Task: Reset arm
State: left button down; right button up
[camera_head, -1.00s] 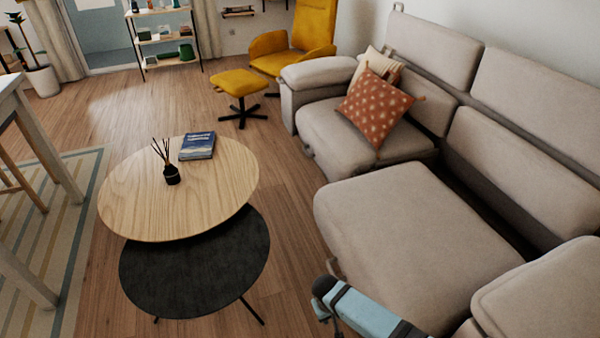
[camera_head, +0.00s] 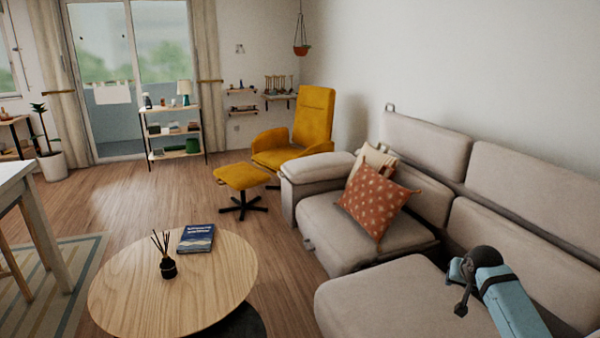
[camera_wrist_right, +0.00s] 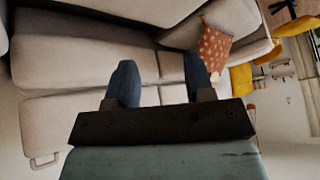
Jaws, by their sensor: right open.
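My right gripper (camera_wrist_right: 160,84) shows in the right wrist view with its two dark blue fingers spread apart and nothing between them. It is in the air, with the grey sofa (camera_wrist_right: 90,65) beyond it. In the head view a blue and black part of my right arm shows at the lower right, in front of the sofa (camera_head: 370,300). I cannot make out the gripper's fingers there. My left arm and gripper are not in view.
A round wooden coffee table (camera_head: 215,285) at the lower left holds a blue book (camera_head: 197,238) and a dark reed diffuser (camera_head: 168,268). An orange cushion (camera_head: 375,200) lies on the sofa. A yellow armchair (camera_head: 312,120) and footstool (camera_head: 241,177) stand behind.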

jog(key=w+d+r+n+t, duration=0.1)
jog(key=w+r+n+t, duration=0.55)
jog(key=r+t, duration=0.5)
jog(key=s+a+f+n+g+y+b, duration=0.25)
jog(key=s+a+f+g+b, duration=0.2)
jog(key=s+a+f, duration=1.4)
jog(key=s+a+f+m+y+b, duration=0.1)
jog(key=s+a+f+b, duration=0.15)
jog(key=s, duration=0.55)
jog(key=s+a+f+y+b, duration=0.1)
jog(key=s+a+f+y, duration=0.2)
jog(key=s, duration=0.5)
jog(key=s+a+m+b, duration=0.1)
jog(key=s+a+b, duration=0.25)
jog(key=s, duration=0.85)
pick_arm(q)
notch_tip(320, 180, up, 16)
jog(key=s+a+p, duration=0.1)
jog(key=p, duration=3.1)
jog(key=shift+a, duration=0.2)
pick_arm(e)
notch_tip(320, 180, up, 16)
jog(key=s+d+g+h, duration=0.2)
jog(key=d, duration=0.1)
jog(key=shift+s+g, duration=0.15)
jog(key=shift+g, duration=0.15)
